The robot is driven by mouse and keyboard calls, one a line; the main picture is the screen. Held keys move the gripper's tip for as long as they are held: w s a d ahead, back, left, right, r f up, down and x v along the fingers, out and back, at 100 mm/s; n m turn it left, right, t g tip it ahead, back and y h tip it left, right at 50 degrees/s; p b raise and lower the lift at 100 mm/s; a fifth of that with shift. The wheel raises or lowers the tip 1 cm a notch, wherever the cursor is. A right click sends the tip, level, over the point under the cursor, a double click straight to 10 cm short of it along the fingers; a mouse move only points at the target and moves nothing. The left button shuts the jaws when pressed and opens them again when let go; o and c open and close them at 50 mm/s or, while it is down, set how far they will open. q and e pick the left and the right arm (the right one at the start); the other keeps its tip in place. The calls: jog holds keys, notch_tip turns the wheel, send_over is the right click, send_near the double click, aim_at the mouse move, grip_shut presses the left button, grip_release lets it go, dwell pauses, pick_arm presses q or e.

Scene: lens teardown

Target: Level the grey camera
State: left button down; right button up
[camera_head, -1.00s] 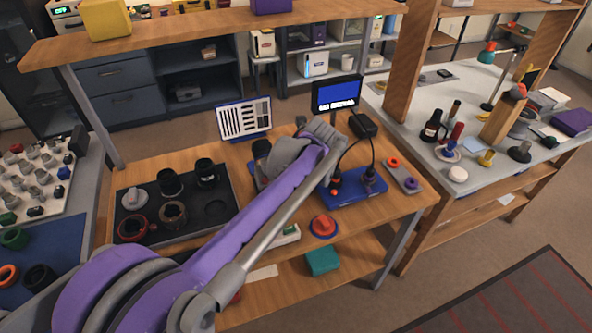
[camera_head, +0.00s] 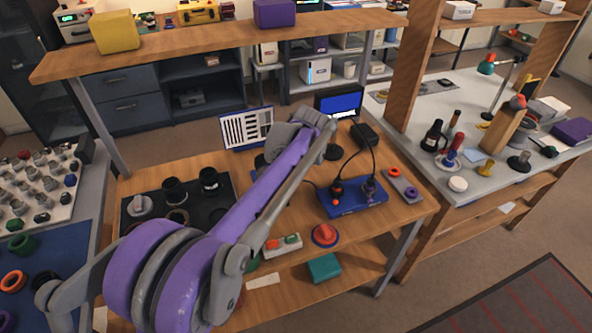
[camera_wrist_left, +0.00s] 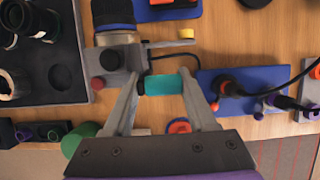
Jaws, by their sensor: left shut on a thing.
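The grey camera (camera_wrist_left: 116,62) stands on the wooden bench in the left wrist view, its dark, blue-ringed lens pointing toward the picture's top. A teal cylindrical grip (camera_wrist_left: 165,83) with a dark collar lies just right of its base. My left gripper (camera_wrist_left: 163,84) is shut on this teal grip, one finger on each side. In the head view my purple arm covers most of the camera and the fingertips; only a dark part of the lens (camera_head: 261,163) shows. I cannot tell the camera's tilt. My right gripper is in neither view.
A striped chart panel (camera_head: 247,128) and a small screen (camera_head: 340,103) stand behind. A blue board (camera_head: 342,207) with cabled plugs lies right of the camera. A dark parts tray (camera_head: 226,187) is left. A red knob (camera_head: 324,235) sits near the front edge.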

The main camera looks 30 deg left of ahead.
pick_arm(q)
jog(key=shift+w+a, duration=0.1)
jog(key=shift+w, duration=0.35)
dwell(0.4)
jog(key=shift+c, duration=2.2)
grip_release()
jog(key=shift+o, duration=0.4)
jog(key=shift+w+f, duration=0.1)
jog(key=shift+w, duration=0.05)
jog(key=v, duration=1.1)
jog(key=shift+p, duration=0.4)
